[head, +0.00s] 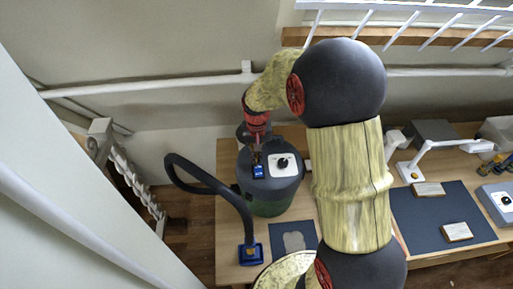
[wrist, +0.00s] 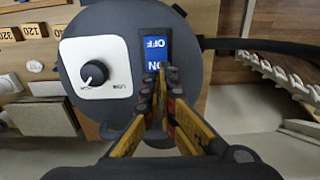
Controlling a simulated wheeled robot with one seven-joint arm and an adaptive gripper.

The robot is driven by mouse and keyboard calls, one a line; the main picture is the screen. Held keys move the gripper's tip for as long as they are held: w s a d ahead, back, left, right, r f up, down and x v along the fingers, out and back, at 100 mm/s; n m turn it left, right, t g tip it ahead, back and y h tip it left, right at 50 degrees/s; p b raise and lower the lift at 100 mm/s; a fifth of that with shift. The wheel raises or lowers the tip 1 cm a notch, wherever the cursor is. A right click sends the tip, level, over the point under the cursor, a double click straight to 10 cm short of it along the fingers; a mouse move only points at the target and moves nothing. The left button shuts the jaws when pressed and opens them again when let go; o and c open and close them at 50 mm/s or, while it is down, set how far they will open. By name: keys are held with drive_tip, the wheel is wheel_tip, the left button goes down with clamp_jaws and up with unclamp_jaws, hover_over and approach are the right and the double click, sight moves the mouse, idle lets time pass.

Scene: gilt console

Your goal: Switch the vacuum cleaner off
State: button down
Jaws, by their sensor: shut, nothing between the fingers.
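The vacuum cleaner (head: 268,207) is a dark grey and green canister standing on the wooden bench, left of my arm. Its lid (wrist: 100,25) fills much of the wrist view. A blue rocker switch (wrist: 156,48) on the lid is marked OFF and ON; it also shows in the head view (head: 258,172). My gripper (wrist: 164,72) is shut and empty, its fingertips at the ON end of the switch, partly covering that label. I cannot tell whether they touch it. My gripper also shows above the lid in the head view (head: 257,157).
A white plate with a black knob (wrist: 95,73) sits beside the switch. A black hose (head: 212,185) arches left of the canister to a blue-based nozzle (head: 251,254). A dark blue mat (head: 432,218) and a white lamp (head: 440,150) are at the right.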

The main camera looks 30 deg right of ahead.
drive_tip(key=shift+f, duration=0.8)
drive_tip(key=shift+w+d+f+g+p, duration=0.1)
drive_tip(key=shift+w+f+g+p, duration=0.15)
drive_tip(key=shift+f+g+p, duration=0.25)
drive_tip(key=shift+s+r, duration=0.15)
drive_tip(key=shift+r, duration=0.3)
drive_tip(key=shift+r+p, duration=0.5)
wheel_tip(320, 180, up, 14)
drive_tip(key=w+d, duration=0.1)
drive_tip(key=w, duration=0.1)
drive_tip(key=shift+w+f+p, duration=0.15)
drive_tip(key=shift+w+p, duration=0.15)
drive_tip(key=shift+p, duration=0.1)
